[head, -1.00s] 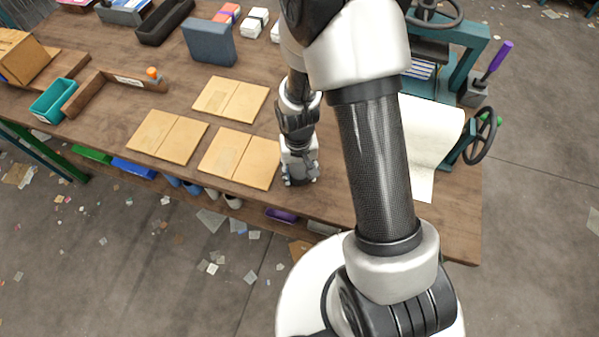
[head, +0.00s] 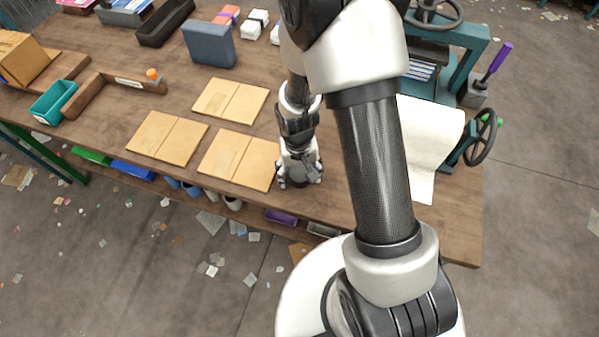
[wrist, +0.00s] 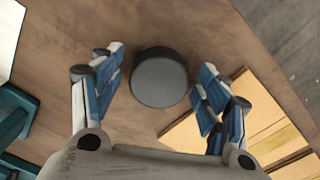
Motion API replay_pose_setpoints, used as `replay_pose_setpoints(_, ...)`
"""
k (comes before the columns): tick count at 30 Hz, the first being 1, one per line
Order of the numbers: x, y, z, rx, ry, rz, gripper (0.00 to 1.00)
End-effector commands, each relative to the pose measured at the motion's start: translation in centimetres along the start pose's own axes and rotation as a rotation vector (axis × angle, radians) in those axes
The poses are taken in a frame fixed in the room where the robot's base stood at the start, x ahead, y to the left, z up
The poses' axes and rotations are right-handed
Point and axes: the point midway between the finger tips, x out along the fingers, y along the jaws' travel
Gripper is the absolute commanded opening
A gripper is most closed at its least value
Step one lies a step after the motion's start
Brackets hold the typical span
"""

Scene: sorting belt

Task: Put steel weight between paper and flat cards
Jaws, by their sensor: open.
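The steel weight (wrist: 158,78) is a dark grey round disc-like cylinder standing flat on the wooden table. In the wrist view it sits between my open fingers, with a gap on both sides. In the head view my gripper (head: 300,178) is low over the table near its front edge and mostly hides the weight. The tan flat cards (head: 237,158) lie just left of the gripper; they also show at the lower right of the wrist view (wrist: 262,120). The white paper (head: 430,130) lies to the right, partly hidden by my arm.
More tan cards (head: 167,137) lie further left and behind. A teal press (head: 462,75) with handwheels stands at the right.

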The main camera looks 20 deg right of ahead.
Motion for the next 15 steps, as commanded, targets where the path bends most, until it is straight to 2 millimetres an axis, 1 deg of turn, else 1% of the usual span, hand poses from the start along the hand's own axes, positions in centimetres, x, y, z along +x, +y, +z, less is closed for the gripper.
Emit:
replay_pose_setpoints(2,-0.2,0.0,0.0,0.000,0.000,0.000,0.69)
replay_pose_setpoints(5,-1.1,0.0,-0.1,0.000,0.002,0.000,0.69)
replay_pose_setpoints(8,-3.0,0.0,-0.1,0.000,0.004,-0.001,0.69)
replay_pose_setpoints(15,-8.3,0.0,-0.1,-0.001,0.005,-0.001,0.69)
